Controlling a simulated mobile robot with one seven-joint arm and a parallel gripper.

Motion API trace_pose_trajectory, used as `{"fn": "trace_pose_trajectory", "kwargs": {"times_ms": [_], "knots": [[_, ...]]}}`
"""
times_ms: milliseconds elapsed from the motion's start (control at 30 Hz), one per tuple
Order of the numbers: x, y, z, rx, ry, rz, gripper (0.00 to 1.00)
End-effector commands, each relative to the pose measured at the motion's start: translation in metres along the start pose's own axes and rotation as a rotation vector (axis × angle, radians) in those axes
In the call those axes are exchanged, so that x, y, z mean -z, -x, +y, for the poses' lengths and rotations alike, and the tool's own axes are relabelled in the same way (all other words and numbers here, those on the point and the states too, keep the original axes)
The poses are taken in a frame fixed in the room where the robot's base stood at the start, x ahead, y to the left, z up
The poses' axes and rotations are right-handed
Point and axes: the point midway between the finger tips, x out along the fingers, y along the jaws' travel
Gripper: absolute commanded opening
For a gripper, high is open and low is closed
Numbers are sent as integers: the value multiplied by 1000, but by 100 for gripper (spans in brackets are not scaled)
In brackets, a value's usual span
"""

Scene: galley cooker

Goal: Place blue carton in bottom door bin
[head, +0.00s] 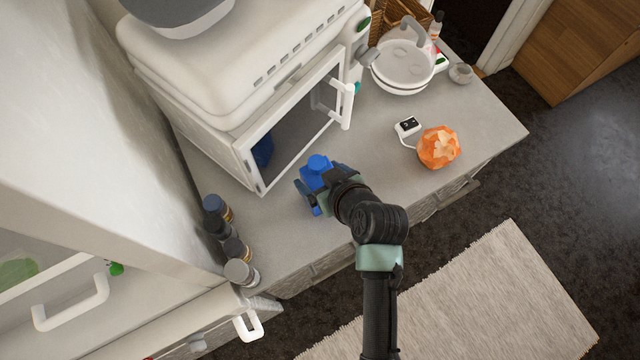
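No bottom door bin can be made out.
The white appliance (190,105) has a framed front and something blue (262,151) inside. Several jars (218,207) stand at the counter's left end. An orange crumpled object (438,148), a small white device (407,126) and a pan (404,65) are to the right. A white handle (70,302) is lower left.

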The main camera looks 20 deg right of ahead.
Motion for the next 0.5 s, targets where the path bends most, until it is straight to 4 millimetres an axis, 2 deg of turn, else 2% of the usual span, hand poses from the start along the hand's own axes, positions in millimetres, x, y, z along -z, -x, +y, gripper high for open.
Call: {"fn": "trace_pose_trajectory", "kwargs": {"times_ms": [33,400,467,500], "knots": [[0,0,0,0,0,0,78],[0,0,0,0,0,0,12],[0,0,0,0,0,0,1],[0,0,0,0,0,0,0]]}}
